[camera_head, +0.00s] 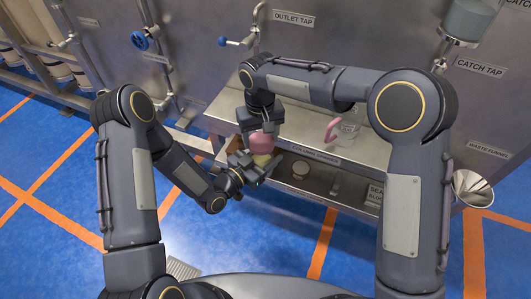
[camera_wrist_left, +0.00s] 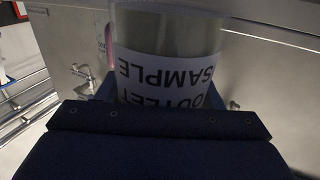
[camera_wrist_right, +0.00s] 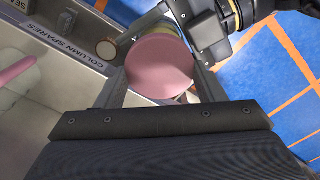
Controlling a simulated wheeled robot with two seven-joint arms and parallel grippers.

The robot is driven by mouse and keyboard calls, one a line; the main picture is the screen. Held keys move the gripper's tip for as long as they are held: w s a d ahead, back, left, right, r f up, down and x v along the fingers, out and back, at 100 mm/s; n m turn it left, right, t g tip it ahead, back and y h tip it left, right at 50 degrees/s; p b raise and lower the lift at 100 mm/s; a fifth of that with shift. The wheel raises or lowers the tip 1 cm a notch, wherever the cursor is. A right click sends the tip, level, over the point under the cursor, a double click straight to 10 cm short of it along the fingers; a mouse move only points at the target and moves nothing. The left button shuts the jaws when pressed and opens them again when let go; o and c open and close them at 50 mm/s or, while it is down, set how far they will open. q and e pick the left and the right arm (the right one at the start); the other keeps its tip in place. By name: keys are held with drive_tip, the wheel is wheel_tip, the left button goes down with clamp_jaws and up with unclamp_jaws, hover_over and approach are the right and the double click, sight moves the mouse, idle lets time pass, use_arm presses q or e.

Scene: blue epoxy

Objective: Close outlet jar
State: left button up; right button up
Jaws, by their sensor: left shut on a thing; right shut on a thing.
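The outlet jar (camera_head: 263,159) is held at the front edge of the steel shelf. The left wrist view shows its white "OUTLET SAMPLE" label (camera_wrist_left: 165,77), upside down in that picture. My left gripper (camera_head: 256,169) is shut around the jar's body. A round pink lid (camera_head: 262,143) is directly above the jar, and its flat top fills the space between my right fingers in the right wrist view (camera_wrist_right: 160,67). My right gripper (camera_head: 260,130) is shut on the lid from above. The lid hides the jar's mouth, so I cannot tell whether it is fully seated.
A clear vessel (camera_head: 349,131) with a pink handle stands on the shelf (camera_head: 385,153) to the right. A small round item (camera_head: 300,169) sits in the lower bay. A metal funnel (camera_head: 472,187) is at far right. The outlet tap (camera_head: 243,41) is behind.

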sight(260, 141)
idle(0.7)
drive_tip(key=shift+f, duration=0.9)
use_arm(q)
drive_tip(key=shift+r, duration=0.15)
use_arm(e)
drive_tip(key=shift+f, duration=0.1)
use_arm(q)
drive_tip(key=shift+d+r, duration=0.1)
drive_tip(key=shift+d, duration=0.05)
use_arm(e)
drive_tip(key=shift+s+f, duration=0.1)
drive_tip(key=shift+f, duration=0.15)
drive_tip(key=shift+f, duration=0.3)
